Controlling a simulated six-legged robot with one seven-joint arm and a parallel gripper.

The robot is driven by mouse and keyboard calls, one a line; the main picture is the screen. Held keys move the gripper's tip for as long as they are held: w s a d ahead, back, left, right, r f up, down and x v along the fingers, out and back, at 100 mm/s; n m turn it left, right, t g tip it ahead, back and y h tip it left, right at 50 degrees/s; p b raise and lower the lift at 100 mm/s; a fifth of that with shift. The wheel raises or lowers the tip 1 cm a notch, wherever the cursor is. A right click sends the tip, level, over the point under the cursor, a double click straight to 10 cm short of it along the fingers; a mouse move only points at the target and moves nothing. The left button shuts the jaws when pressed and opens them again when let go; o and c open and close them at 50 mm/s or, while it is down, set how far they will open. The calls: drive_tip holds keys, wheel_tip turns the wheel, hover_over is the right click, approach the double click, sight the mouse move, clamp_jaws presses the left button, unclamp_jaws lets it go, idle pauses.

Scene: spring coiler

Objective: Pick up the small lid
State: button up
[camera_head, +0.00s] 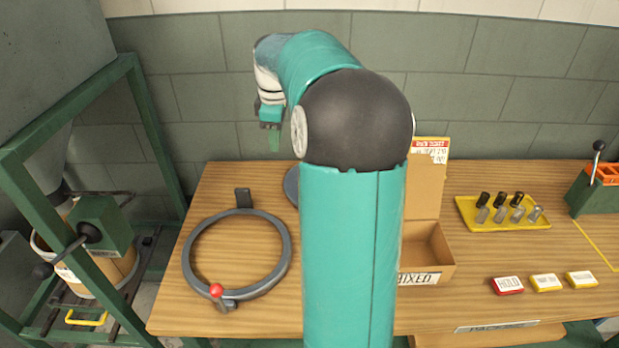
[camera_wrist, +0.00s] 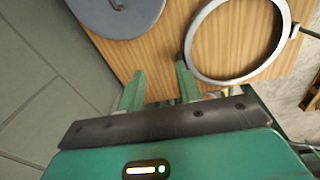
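A flat grey-blue round lid (camera_wrist: 100,18) with a small dark handle lies on the wooden table at the top left of the wrist view, cut off by the picture edge. In the head view only a sliver of the lid (camera_head: 291,184) shows; my arm hides the rest. My gripper (camera_wrist: 159,76) is open and empty, its two green fingers apart with bare wood and the table edge between them. In the head view my gripper (camera_head: 271,138) points down above the back of the table, apart from the lid.
A grey clamp ring (camera_head: 284,262) with a red knob lies on the table's left part. A cardboard box (camera_head: 440,270) stands right of my arm. A yellow tray (camera_head: 470,220) with several small cylinders and a green lever device (camera_head: 590,195) are farther right. A wall (camera_head: 200,90) stands behind.

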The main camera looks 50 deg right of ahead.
drive_tip(key=s+d+f+n+y, duration=0.1)
drive_tip(key=s+d+f, duration=0.2)
drive_tip(key=d, duration=0.5)
drive_tip(key=s+d+f, duration=0.2)
drive_tip(key=d+f, duration=0.1)
drive_tip(key=d, duration=0.5)
drive_tip(key=shift+t+y, duration=0.3)
drive_tip(key=f, duration=0.9)
drive_tip(key=w+a+f, duration=0.1)
drive_tip(key=f, duration=0.3)
drive_tip(key=shift+f, duration=0.3)
drive_tip(key=shift+r, duration=0.1)
clamp_jaws()
